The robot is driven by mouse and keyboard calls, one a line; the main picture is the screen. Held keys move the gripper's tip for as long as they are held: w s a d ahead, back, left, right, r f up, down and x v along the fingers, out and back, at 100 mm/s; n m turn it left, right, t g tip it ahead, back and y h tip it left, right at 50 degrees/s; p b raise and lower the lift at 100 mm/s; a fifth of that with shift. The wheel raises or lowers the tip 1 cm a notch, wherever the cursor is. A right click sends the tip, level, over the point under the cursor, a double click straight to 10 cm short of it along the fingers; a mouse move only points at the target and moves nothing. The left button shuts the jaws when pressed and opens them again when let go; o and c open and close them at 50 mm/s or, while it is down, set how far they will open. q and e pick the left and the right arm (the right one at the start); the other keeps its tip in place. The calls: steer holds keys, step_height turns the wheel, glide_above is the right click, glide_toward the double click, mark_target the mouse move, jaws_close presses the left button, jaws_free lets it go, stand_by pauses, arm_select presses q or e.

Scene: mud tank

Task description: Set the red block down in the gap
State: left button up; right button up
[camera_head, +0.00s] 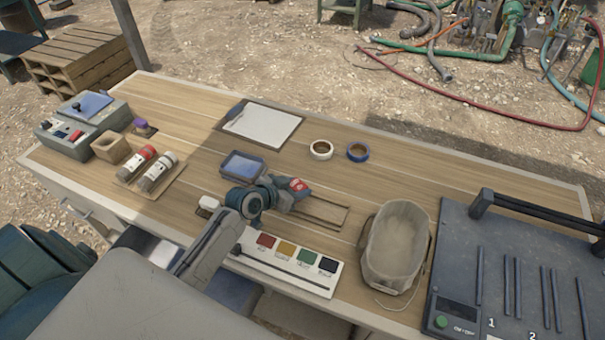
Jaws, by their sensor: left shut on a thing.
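My left gripper (295,188) reaches in from the lower left over the middle of the bench. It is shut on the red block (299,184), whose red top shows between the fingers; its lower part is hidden. Just right of and below the gripper lies a shallow wooden frame (343,219) with an open, narrow inside, partly covered by the gripper. Whether the block touches anything below cannot be told. My right gripper is not in view.
A white strip with coloured squares (290,277) lies in front, a beige bag (397,246) to the right, then a dark slotted panel (515,280). A blue-topped tray (243,166) sits close behind the gripper. Tape rolls (321,150) and a clipboard (264,125) lie farther back.

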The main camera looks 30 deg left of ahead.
arm_select(q)
steer(key=w+a+b, duration=0.1)
steer(key=w, duration=0.1)
steer(key=w+a+f+b, duration=0.1)
steer(key=w, duration=0.2)
steer(key=w+a+b, duration=0.1)
steer(key=w+b, duration=0.1)
steer(key=w, duration=0.1)
steer(key=shift+w+a+f, duration=0.1)
steer(key=shift+w+f, duration=0.1)
steer(key=shift+f, duration=0.05)
steer(key=shift+w+a+r, duration=0.1)
steer(key=shift+w+a, duration=0.1)
steer(key=shift+w, duration=0.25)
step_height(320, 180, down, 4)
steer(key=b, duration=0.3)
steer(key=shift+r, duration=0.25)
steer(key=shift+f+b, duration=0.1)
steer(key=shift+b, duration=0.2)
steer(key=o, duration=0.8)
steer(key=shift+o, duration=0.9)
